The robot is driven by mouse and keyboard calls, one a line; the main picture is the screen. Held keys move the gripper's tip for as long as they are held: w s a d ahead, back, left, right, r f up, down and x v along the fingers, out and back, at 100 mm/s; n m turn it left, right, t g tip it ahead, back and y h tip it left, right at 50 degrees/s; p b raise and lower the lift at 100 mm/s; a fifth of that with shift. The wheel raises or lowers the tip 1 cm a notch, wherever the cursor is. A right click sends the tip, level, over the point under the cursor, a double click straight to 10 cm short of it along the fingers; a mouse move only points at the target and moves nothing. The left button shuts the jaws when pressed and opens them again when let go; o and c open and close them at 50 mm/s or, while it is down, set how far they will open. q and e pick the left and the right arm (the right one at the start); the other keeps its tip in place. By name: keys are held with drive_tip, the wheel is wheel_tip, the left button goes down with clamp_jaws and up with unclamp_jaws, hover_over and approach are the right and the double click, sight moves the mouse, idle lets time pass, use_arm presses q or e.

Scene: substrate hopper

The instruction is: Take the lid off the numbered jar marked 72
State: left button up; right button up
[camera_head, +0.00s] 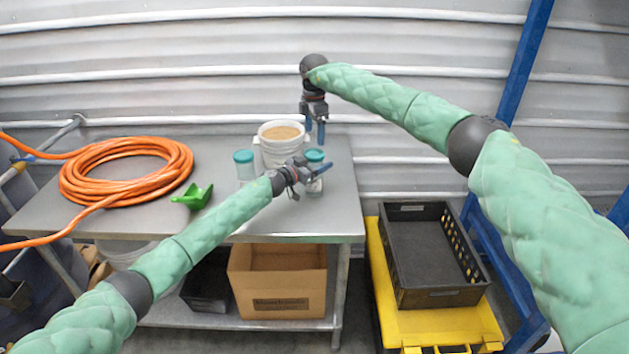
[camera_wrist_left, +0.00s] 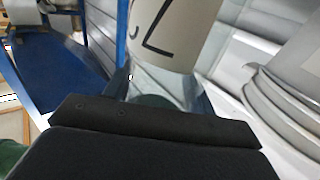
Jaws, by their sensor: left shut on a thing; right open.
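A clear jar (camera_head: 314,187) with a teal lid (camera_head: 314,155) is at the right part of the table, beside the white bucket. My left gripper (camera_head: 318,171) is shut around its body, below the lid. In the left wrist view its white label (camera_wrist_left: 172,32) shows black strokes, too cut off to read the whole number. The lid is on the jar. A second teal-lidded jar (camera_head: 245,168) stands to the left; no number on it is legible. My right gripper (camera_head: 315,131) is open and empty, fingers pointing down above the held jar's lid.
A white bucket (camera_head: 271,151) of tan material stands behind the jars. A black crate (camera_head: 437,298) on a yellow box is at lower right.

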sight(314, 152)
drive_tip(key=shift+w, duration=0.1)
drive_tip(key=shift+f, duration=0.15)
drive_tip(key=shift+f, duration=3.85)
drive_tip(key=c, duration=1)
drive_tip(key=n, duration=0.5)
drive_tip(key=shift+n, duration=0.4)
drive_tip(key=n, duration=0.4)
drive_tip(key=shift+n, duration=0.3)
